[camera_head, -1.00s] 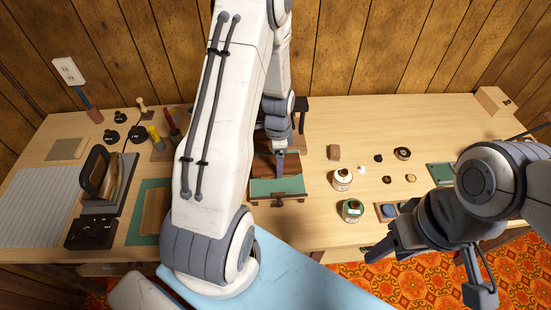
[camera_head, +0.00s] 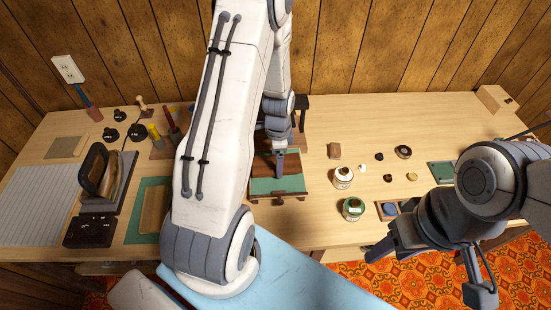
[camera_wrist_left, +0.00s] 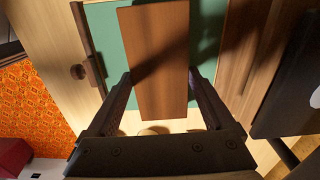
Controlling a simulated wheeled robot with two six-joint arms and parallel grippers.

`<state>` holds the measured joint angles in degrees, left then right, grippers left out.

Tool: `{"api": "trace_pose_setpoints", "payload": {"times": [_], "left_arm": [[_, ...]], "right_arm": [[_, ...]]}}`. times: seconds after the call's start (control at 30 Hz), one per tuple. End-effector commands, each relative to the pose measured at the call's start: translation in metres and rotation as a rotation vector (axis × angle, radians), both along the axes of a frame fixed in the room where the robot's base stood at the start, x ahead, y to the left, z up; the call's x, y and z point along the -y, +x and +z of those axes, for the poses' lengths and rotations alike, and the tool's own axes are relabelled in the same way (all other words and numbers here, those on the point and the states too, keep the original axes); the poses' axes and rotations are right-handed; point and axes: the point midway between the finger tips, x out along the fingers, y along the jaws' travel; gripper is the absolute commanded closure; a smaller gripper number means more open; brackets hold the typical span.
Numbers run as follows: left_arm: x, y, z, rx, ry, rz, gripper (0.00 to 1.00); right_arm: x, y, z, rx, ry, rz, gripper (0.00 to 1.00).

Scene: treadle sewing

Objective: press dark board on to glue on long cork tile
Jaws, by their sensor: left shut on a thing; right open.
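In the left wrist view the dark brown board (camera_wrist_left: 153,55) lies lengthwise between the fingers of my left gripper (camera_wrist_left: 160,82), which is shut on it. The board is over a green surface (camera_wrist_left: 206,32). In the head view my left gripper (camera_head: 280,166) points down at the green-topped wooden fixture (camera_head: 277,187). My right gripper (camera_head: 424,265) is open and empty beyond the table's front edge at the right. A long tan tile (camera_head: 154,210), perhaps cork, lies on the green mat at the left, partly beside my arm. Any glue or tile under the board is hidden.
A dark stand with a handle (camera_head: 94,170) is at the left. The back right tabletop is mostly clear.

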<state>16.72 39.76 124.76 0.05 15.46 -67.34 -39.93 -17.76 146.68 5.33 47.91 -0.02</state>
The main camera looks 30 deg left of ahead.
Motion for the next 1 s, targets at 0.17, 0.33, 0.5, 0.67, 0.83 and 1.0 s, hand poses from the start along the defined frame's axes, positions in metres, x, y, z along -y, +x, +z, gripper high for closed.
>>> {"api": "trace_pose_setpoints", "payload": {"times": [0.17, 0.33, 0.5, 0.67, 0.83, 1.0], "left_arm": [[0.0000, 0.0001, 0.0002, 0.000, 0.000, 0.000, 0.73], [0.0001, 0.0001, 0.0002, 0.000, 0.000, 0.000, 0.73], [0.0001, 0.0000, -0.0004, 0.000, 0.000, 0.000, 0.73], [0.0001, 0.0000, -0.0010, 0.000, 0.000, 0.000, 0.73], [0.0002, -0.0001, -0.0012, 0.000, 0.000, 0.000, 0.00], [0.0001, -0.0002, -0.0011, 0.000, 0.000, 0.000, 0.00]], "right_arm": [[0.0000, 0.0000, 0.0002, 0.000, 0.000, 0.000, 0.45], [0.0000, 0.0001, 0.0006, 0.000, 0.000, 0.000, 0.45], [0.0000, 0.0000, 0.0016, 0.000, 0.000, 0.000, 0.45], [0.0000, 0.0000, 0.0014, 0.000, 0.000, 0.000, 0.45], [0.0000, 0.0000, 0.0013, 0.000, 0.000, 0.000, 0.45], [0.0000, 0.0000, 0.0013, 0.000, 0.000, 0.000, 0.45]]}}
